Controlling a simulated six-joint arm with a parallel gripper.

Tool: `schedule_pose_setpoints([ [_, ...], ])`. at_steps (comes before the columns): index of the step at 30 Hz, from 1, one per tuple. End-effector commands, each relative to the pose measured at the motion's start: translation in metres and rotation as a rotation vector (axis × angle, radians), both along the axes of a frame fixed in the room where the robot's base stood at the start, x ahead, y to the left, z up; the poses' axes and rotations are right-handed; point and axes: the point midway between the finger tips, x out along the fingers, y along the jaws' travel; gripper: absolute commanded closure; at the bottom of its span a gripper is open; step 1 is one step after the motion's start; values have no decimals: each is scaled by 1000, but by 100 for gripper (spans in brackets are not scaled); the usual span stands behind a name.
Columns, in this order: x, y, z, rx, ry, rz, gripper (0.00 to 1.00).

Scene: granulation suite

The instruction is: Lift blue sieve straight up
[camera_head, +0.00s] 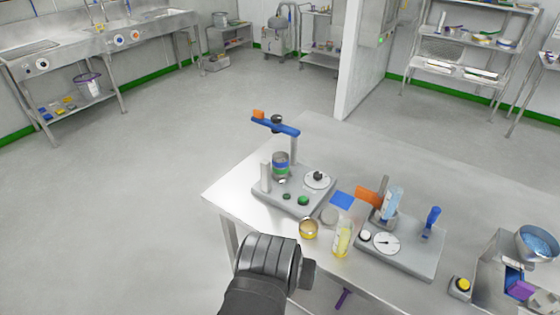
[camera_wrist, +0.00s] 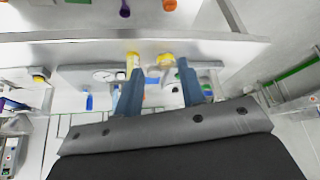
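A short stack of round sieves (camera_head: 281,164) with grey, green and blue bands stands on the left grey device (camera_head: 290,194) on the table. The blue sieve is one band of this stack. I cannot clearly tell its place in the stack. My gripper (camera_wrist: 158,70) is open in the wrist view, with its two blue-grey fingers apart and nothing clearly held between them. In the head view my dark wrist is at the table's front edge, in front of the stack and apart from it. The fingers are hidden there.
A blue arm (camera_head: 276,125) on a post overhangs the stack. A yellow-rimmed round dish (camera_head: 308,229) and a yellow-filled jar (camera_head: 343,238) stand near the front edge. A second device with a dial (camera_head: 386,243) is right. The table's back (camera_head: 340,145) is clear.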

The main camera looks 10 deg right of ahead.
Motion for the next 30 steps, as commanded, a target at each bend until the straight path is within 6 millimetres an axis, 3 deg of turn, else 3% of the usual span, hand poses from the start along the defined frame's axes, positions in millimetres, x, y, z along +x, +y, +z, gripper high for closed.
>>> schedule_pose_setpoints([
  [2,0,0,0,0,0,0,64],
  [4,0,0,0,0,0,0,71],
  [14,3,-3,6,-1,-3,-12,71],
  [17,14,-15,26,-1,-11,-63,71],
  [24,67,-83,122,-4,-49,-308,71],
  [30,120,-126,170,15,-54,-434,71],
])
